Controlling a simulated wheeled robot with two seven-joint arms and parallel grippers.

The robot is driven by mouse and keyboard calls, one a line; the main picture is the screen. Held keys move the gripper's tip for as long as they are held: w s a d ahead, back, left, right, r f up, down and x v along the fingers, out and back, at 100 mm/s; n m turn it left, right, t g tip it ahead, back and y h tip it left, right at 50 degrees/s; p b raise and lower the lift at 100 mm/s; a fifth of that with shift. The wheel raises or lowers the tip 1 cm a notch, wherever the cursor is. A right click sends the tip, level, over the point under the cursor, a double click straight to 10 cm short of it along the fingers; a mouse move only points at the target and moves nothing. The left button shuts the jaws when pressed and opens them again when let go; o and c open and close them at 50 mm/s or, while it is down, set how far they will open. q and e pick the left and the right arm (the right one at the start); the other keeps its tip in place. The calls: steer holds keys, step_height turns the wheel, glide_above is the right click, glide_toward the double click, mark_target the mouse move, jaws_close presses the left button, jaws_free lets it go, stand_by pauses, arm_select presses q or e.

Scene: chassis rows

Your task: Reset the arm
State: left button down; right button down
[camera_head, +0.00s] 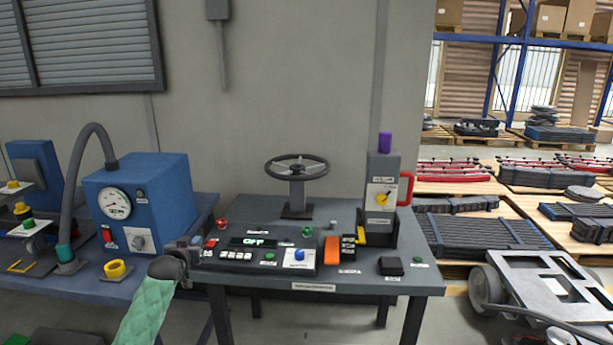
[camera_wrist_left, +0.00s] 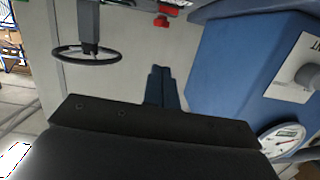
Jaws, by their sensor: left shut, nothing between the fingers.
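My left arm (camera_head: 145,310), in a green sleeve, comes up from the bottom of the head view. Its left gripper (camera_head: 191,244) is at the left end of the grey control table, beside the panel that reads OFF. In the left wrist view the left gripper's two fingers (camera_wrist_left: 160,72) lie together, shut, with nothing between them. The dark gripper body fills the lower part of that view. I cannot tell whether the gripper touches the table or panel. My right gripper is in neither view.
The control table (camera_head: 350,282) carries an OFF panel (camera_head: 236,256), a handwheel (camera_head: 297,167) and a grey tower (camera_head: 380,190). A blue gauge box (camera_head: 150,190) with a hose stands left of the gripper. A cart (camera_head: 545,295) stands at the right.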

arm_select(q)
steer(key=s+d+f+m+g, duration=0.1)
steer(key=s+d+f+g, duration=0.2)
steer(key=s+d, duration=0.55)
steer(key=s+d+f+m+g, duration=0.1)
steer(key=s+d+f+g, duration=0.4)
steer(key=s, duration=0.7)
steer(key=s+d+f+g, duration=0.2)
steer(key=s+d+f, duration=0.3)
steer(key=s, duration=0.7)
steer(key=s+d+f+g+h, duration=0.1)
steer(key=s+d+f, duration=0.4)
steer(key=s, duration=0.8)
steer(key=s+d+f+g+h, duration=0.1)
steer(key=s+d+f, duration=0.4)
steer(key=s, duration=0.8)
steer(key=shift+d+f+g, duration=0.3)
steer(key=shift+f+g, duration=0.4)
steer(key=shift+g, duration=0.1)
